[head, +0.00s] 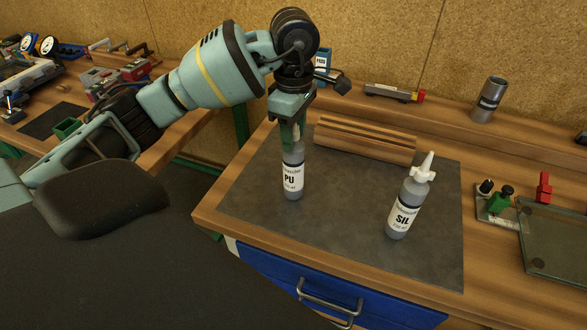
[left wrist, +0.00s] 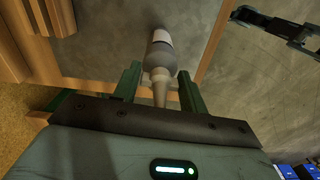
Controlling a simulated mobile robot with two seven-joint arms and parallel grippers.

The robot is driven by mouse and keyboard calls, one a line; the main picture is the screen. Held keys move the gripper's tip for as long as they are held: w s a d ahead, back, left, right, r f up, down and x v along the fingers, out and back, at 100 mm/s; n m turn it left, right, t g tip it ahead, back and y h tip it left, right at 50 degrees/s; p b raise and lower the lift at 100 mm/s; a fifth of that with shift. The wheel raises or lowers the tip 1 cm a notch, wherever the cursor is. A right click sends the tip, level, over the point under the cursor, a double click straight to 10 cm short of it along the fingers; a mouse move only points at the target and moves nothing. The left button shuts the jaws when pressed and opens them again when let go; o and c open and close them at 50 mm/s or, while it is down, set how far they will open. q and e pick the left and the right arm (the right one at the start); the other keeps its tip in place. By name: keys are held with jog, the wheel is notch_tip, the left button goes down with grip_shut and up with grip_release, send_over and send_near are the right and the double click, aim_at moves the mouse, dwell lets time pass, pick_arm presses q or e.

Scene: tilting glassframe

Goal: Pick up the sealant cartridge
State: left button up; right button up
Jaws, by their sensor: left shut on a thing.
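The PU cartridge (head: 292,177), a grey bottle with a white label, is upright over the dark mat (head: 340,215). I cannot tell whether its base touches the mat. My left gripper (head: 291,140) points down from above and is shut on its upper part, hiding most of the nozzle. In the left wrist view the cartridge (left wrist: 160,55) lies between the green fingers of the left gripper (left wrist: 158,73). A second cartridge marked SIL (head: 405,210), with a white nozzle, stands apart to the right on the mat.
Ridged wooden strips (head: 365,139) lie behind the cartridges. A metal cylinder (head: 489,99) and a level-like tool (head: 393,92) are at the back. A glass pane (head: 555,245) with clamps is at the right. A blue drawer (head: 300,290) is below the bench edge.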

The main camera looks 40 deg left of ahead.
pick_arm(q)
grip_shut()
jog(key=shift+r, duration=0.1)
jog(key=shift+r, duration=1.8)
jog(key=s+d, duration=0.2)
jog(key=s, duration=0.5)
jog(key=s+d+r, duration=0.1)
jog(key=s+d, duration=0.2)
jog(key=s, duration=0.5)
jog(key=shift+d, duration=0.2)
jog(key=shift+s+r, duration=0.1)
